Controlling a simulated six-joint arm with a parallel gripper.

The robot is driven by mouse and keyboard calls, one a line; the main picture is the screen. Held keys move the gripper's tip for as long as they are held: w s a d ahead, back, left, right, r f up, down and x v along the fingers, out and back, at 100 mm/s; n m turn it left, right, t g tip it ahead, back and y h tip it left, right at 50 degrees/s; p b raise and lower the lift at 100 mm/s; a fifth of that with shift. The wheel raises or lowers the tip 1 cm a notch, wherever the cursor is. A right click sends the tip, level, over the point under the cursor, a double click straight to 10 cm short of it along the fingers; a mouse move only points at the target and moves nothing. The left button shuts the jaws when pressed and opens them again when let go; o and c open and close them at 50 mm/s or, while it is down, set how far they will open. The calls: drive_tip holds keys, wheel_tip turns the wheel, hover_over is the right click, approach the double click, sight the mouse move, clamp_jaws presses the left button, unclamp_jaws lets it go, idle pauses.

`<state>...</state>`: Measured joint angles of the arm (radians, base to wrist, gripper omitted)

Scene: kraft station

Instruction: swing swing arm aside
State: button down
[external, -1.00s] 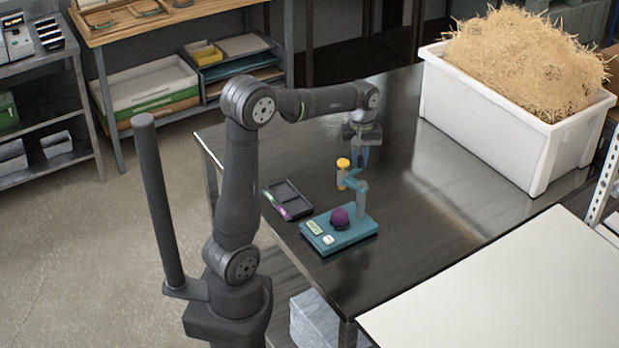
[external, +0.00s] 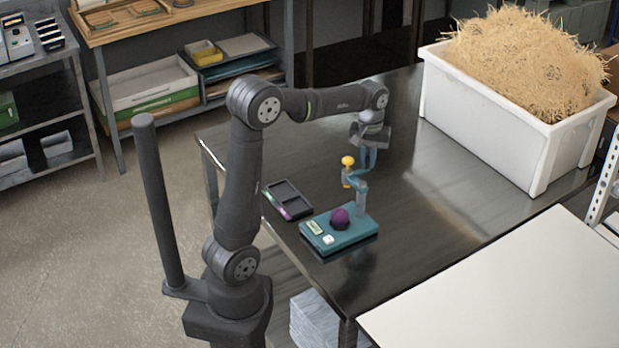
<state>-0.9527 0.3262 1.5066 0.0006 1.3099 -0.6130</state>
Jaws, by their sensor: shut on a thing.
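The teal device (external: 330,241) lies on the dark table near its front edge, with a purple ball (external: 340,218) on top. A grey-blue post (external: 361,198) rises at its back right. The swing arm (external: 354,177) reaches from the post's top toward the back left and ends in a yellow-orange knob (external: 348,161). My gripper (external: 366,164) points down at the swing arm from behind, its blue fingers shut on it. The exact contact is small and partly hidden. The swing arm is not over the ball.
A dark two-compartment tray (external: 287,199) lies left of the device. A white bin (external: 492,135) heaped with straw stands at the back right of the table (external: 420,225). A pale board (external: 510,290) fills the front right. The table between device and bin is clear.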

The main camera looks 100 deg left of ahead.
drive_tip(key=c, duration=1.4)
unclamp_jaws()
wheel_tip(320, 180, up, 18)
drive_tip(key=shift+f, duration=0.25)
wheel_tip(320, 180, down, 18)
drive_tip(key=shift+r, duration=0.25)
drive_tip(key=shift+f, duration=0.1)
drive_tip(key=shift+s+n, duration=0.55)
drive_tip(key=shift+n, duration=0.15)
idle(1.4)
